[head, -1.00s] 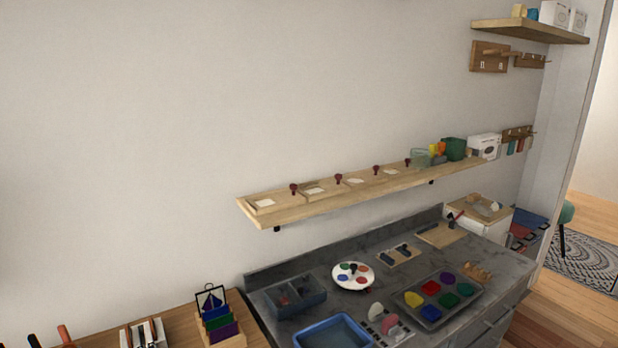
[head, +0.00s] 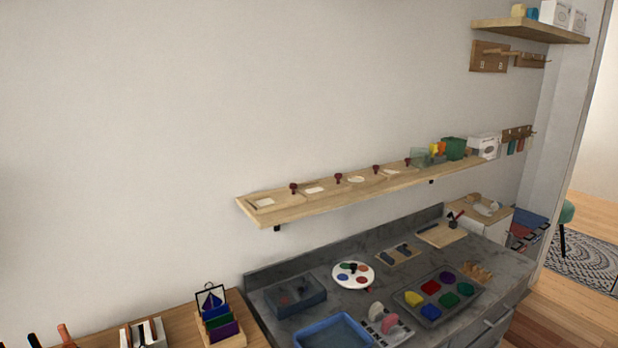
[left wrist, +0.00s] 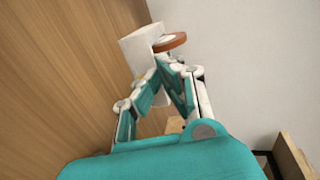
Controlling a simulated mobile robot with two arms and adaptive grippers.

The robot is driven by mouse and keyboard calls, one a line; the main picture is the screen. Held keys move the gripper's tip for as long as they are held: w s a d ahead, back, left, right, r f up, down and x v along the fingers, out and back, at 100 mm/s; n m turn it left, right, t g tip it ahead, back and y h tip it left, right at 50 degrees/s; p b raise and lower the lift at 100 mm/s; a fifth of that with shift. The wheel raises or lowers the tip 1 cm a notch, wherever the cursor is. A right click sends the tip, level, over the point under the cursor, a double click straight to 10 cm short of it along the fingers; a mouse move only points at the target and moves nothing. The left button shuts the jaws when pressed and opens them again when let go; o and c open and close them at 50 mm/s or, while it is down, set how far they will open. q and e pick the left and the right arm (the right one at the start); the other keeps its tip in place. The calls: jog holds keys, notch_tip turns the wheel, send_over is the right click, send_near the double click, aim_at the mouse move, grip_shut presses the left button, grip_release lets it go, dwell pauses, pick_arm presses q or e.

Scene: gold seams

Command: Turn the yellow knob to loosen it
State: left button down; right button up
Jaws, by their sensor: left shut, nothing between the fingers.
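My left gripper (left wrist: 163,66) shows in the left wrist view, teal with white joints. Its fingers come together at the tips, shut with nothing held. Just past the tips is a white block-like object (left wrist: 143,46) with an orange-brown disc (left wrist: 171,42) at its right. Neither gripper shows in the head view.
The grey counter (head: 318,262) carries a blue bin (head: 352,343), a round white palette (head: 340,283) and other items. A long wooden shelf (head: 290,212) runs above it. In the left wrist view, wood grain fills the left and a pale wall the right.

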pick_arm(q)
jog(key=shift+s+f, duration=0.15)
jog(key=shift+f, duration=0.15)
jog(key=shift+r, duration=0.1)
jog(key=shift+r+p, duration=0.25)
jog(key=shift+p, duration=0.15)
jog(key=shift+f+p+v, duration=0.2)
jog(key=shift+p+v, duration=0.05)
jog(key=shift+v, duration=0.7)
jog(key=shift+f+p+v, duration=0.15)
jog(key=shift+p+v, duration=0.05)
jog(key=shift+v, duration=0.7)
jog(key=shift+f+p+v, duration=0.2)
jog(key=shift+p+v, duration=0.05)
jog(key=shift+v, duration=0.7)
jog(key=shift+s, duration=0.2)
